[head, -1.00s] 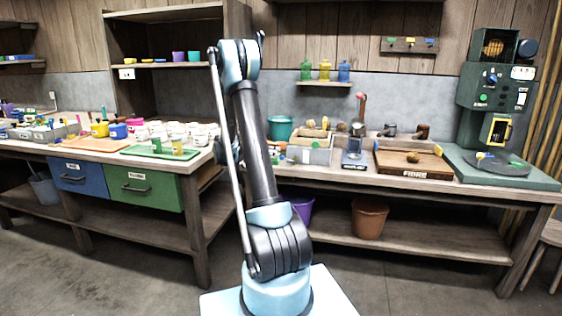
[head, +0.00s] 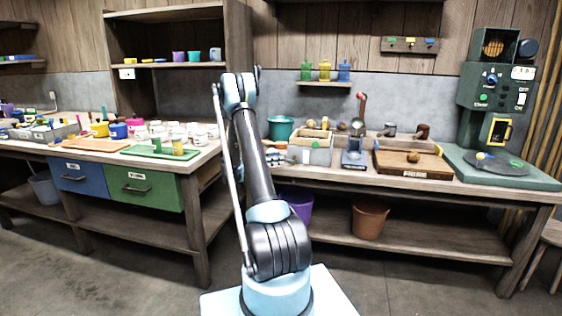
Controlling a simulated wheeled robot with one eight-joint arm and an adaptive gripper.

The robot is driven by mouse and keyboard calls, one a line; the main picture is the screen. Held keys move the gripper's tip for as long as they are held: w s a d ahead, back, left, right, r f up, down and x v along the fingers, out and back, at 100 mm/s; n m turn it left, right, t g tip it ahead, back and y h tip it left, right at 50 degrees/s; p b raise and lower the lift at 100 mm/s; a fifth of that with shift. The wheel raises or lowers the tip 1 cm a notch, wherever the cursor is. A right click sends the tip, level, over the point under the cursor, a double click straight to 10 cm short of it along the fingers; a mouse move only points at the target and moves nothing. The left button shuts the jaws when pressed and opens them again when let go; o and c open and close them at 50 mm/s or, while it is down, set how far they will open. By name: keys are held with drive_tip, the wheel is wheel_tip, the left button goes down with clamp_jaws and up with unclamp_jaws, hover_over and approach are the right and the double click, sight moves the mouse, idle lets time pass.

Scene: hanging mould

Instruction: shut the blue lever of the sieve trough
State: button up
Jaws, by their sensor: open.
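A wooden trough (head: 414,172) with a label on its front stands on the right bench and holds a small brown lump. Two taps stand behind it, one dark grey (head: 389,131) and one brown (head: 422,132). A small yellow part (head: 438,150) shows at its right edge. I cannot tell whether this is the sieve trough, and I cannot make out a blue lever on it. My arm rises in the middle of the view and its far part is hidden behind the near links. My gripper cannot be seen.
Left of the trough are a blue-grey stand (head: 355,157) with a red-topped arm, and a grey box (head: 311,154). A green machine (head: 491,100) stands at the right. A brown bucket (head: 369,219) is on the lower shelf. The floor before the bench is clear.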

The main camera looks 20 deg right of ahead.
drive_tip(key=shift+d, duration=1.4)
drive_tip(key=c, duration=0.9)
drive_tip(key=shift+w, duration=0.1)
clamp_jaws()
drive_tip(key=shift+r, duration=0.1)
